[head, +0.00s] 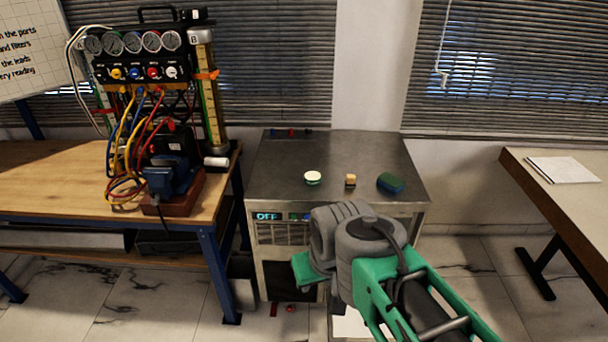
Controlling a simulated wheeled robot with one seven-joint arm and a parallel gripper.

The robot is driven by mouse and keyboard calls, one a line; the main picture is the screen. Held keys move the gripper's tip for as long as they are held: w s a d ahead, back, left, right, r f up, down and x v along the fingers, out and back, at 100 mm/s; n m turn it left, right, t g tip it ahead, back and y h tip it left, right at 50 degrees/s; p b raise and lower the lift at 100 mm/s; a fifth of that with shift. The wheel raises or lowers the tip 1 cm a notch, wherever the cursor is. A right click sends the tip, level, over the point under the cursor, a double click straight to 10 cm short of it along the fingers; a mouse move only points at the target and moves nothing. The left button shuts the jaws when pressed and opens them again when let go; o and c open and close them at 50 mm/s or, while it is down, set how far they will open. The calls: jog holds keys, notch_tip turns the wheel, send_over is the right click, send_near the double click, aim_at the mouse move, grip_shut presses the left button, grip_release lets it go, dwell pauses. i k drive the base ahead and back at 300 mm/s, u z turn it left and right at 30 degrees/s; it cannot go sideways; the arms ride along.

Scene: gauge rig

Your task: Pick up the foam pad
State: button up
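Three small objects stand apart on the grey metal top of a cabinet (280,170) in the head view. At the right is a dark blue and green block (390,183), which looks like the foam pad, though I cannot be sure. In the middle is a small tan block with a dark band (350,181). My grey and green arm rises from the lower right in front of the cabinet, below the three objects.
A wooden bench (50,180) at the left holds a gauge rig (135,45) with coloured hoses. A table (540,190) at the right bears papers (562,170). Small red and blue items (291,133) lie at the cabinet's back edge. Most of its top is clear.

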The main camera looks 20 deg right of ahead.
aim_at(351, 180)
jog(key=u, duration=0.35)
jog(key=i, duration=0.95)
jog(key=z, duration=0.5)
jog(key=i, duration=0.55)
jog(key=z, duration=0.35)
